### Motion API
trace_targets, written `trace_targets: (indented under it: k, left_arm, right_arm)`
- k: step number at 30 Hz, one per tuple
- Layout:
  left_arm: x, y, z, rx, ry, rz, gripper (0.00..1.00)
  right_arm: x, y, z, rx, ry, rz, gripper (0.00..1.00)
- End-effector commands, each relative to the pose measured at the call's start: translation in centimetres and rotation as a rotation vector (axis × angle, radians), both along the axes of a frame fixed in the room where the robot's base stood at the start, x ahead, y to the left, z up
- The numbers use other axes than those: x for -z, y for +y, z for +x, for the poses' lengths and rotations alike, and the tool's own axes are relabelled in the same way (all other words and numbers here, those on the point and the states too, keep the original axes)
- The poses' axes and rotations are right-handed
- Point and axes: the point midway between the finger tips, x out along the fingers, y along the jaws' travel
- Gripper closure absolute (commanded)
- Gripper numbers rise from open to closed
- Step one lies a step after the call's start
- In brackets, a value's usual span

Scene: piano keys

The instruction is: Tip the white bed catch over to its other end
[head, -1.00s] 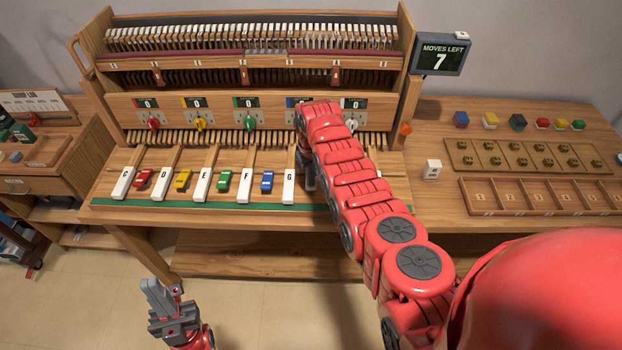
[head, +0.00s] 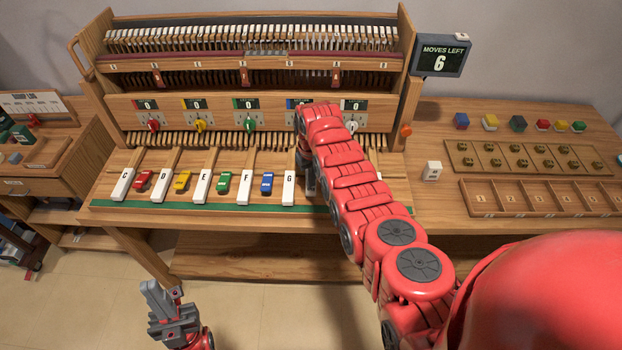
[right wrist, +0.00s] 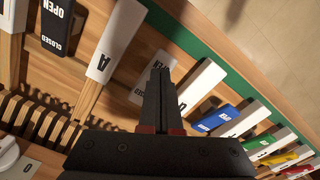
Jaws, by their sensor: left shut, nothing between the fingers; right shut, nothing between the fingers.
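The white bed catch (right wrist: 140,92) lies between the A key (right wrist: 112,42) and the G key (right wrist: 197,86) in the right wrist view. Lettering shows on it, but my fingers cover part of it and I cannot tell which end is down. My right gripper (right wrist: 160,73) is shut and empty, with its tips over or beside the catch; contact is unclear. In the head view my right arm hides most of that spot. My left gripper (head: 151,285) is shut and empty, low in front of the bench.
A black catch (right wrist: 56,27) lies beyond the A key. A blue catch (right wrist: 216,118) sits beside the G key. A green strip (head: 220,207) runs along the bench's front edge. The display (head: 441,55) reads 6 moves left.

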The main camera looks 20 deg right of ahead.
Motion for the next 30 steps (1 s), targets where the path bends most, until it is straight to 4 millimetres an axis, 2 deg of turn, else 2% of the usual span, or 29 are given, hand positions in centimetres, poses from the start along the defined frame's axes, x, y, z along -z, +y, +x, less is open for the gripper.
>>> trace_targets:
  k: [4, 18, 30]
  left_arm:
    - [-1.2, 0.0, 0.0, 0.000, 0.000, 0.000, 1.00]
    - [-2.9, 0.0, 0.0, 0.000, 0.000, 0.000, 1.00]
    - [-2.9, 0.0, 0.0, 0.000, 0.000, 0.000, 1.00]
  right_arm:
    - [-1.7, 0.0, 0.1, 0.000, -0.003, 0.000, 1.00]
    - [-5.7, 0.0, 0.1, 0.000, -0.004, 0.000, 1.00]
    - [-6.1, 0.0, 0.0, 0.000, -0.001, 0.000, 1.00]
